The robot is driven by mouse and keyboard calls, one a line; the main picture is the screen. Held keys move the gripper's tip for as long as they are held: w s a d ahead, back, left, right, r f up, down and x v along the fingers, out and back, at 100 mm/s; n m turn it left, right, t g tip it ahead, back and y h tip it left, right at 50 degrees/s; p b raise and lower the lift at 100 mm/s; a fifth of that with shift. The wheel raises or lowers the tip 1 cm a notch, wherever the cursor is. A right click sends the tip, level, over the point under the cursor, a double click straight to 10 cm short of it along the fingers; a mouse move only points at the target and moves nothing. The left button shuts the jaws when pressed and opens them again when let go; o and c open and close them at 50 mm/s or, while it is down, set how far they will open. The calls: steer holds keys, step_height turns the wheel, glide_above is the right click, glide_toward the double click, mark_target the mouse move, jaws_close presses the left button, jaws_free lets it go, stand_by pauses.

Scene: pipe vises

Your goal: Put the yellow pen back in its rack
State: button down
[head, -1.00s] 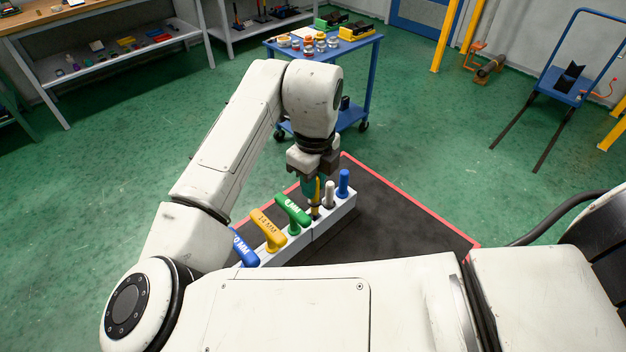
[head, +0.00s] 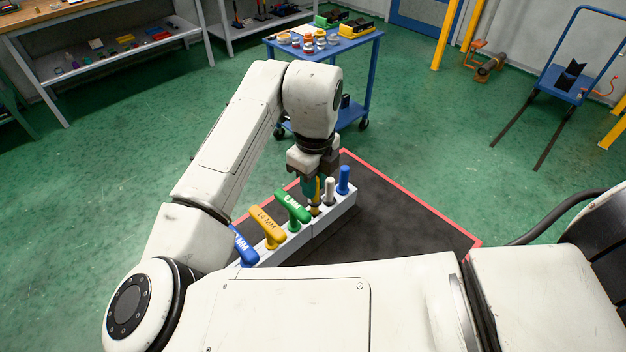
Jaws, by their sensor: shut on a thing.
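The yellow pen (head: 316,192) stands upright at the rack, between the green-handled tool and a white pen. My gripper (head: 314,184) is right above the rack, pointing down, and is shut on the yellow pen. The jaws partly hide the pen's upper part. The rack (head: 336,214) is a long pale grey block on a dark mat. The pen's lower end is at the rack's top; I cannot tell how deep it sits in its hole.
The rack also holds a white pen (head: 330,190), a blue pen (head: 344,180), a green T-handle (head: 291,208), a yellow T-handle (head: 267,226) and a blue T-handle (head: 243,248). A blue cart (head: 352,52) stands behind. The black mat (head: 400,225) is clear to the right.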

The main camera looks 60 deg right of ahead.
steer(key=shift+f+b, duration=1.35)
steer(key=shift+f, duration=0.6)
stand_by(1.6)
steer(key=c, duration=1)
jaws_free()
steer(key=shift+o, duration=0.2)
step_height(320, 180, up, 11)
steer(key=shift+f, duration=0.1)
